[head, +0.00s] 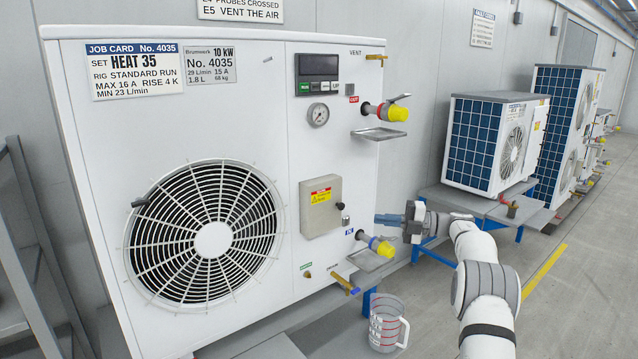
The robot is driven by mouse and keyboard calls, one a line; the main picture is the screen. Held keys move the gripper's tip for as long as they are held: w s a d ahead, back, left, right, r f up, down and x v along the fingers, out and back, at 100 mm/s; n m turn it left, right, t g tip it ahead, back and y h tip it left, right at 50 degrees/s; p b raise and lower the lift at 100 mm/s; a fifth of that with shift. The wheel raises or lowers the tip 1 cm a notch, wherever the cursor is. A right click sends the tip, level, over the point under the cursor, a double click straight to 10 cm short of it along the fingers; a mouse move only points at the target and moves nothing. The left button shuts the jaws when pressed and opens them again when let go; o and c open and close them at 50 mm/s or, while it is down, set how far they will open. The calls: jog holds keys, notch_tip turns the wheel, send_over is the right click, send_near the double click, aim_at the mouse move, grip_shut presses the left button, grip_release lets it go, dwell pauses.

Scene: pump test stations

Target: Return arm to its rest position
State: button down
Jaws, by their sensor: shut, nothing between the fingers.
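My gripper (388,220) is at the end of my white arm, which reaches in from the lower right. Its blue-grey fingers point left toward the right edge of the white heat pump (245,120). The fingers look closed together and hold nothing. They are level with the grey switch box (321,207) on the pump's front and a little above the lower yellow-capped fitting (382,248). I cannot tell exactly how far they are from the pump.
A clear measuring jug (387,325) stands below the pump's right edge. The upper yellow-capped fitting (390,112), a small drip tray (379,134) and a brass valve (345,284) stick out. More pump units (495,140) stand behind at right. The floor (590,290) at right is clear.

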jog(key=w+a+r+m+t+h+p, duration=0.15)
jog(key=w+r+m+t+h, duration=0.25)
jog(key=r+m+t, duration=0.9)
jog(key=s+d+r+m+t+h+p, duration=0.1)
jog(key=s+d+r+m+h, duration=0.2)
jog(key=s+r+m+h, duration=0.5)
jog(key=s+a+f+m+g+h, duration=0.1)
jog(key=s+f+m+g, duration=0.3)
jog(key=s, duration=1)
jog(key=s+a+f+m+g+h+p, duration=0.1)
jog(key=s+a+f+m+g+h, duration=0.1)
jog(key=s+f, duration=0.8)
jog(key=s+a+f+m+g+h+p, duration=0.1)
jog(key=s+f+m+g+h, duration=0.2)
jog(key=s, duration=1.7)
notch_tip(320, 180, down, 5)
jog(key=m+g, duration=0.3)
jog(key=g, duration=0.2)
jog(key=shift+s+a+r+g, duration=0.15)
jog(key=shift+s+a+g, duration=0.1)
jog(key=shift+a+g, duration=0.05)
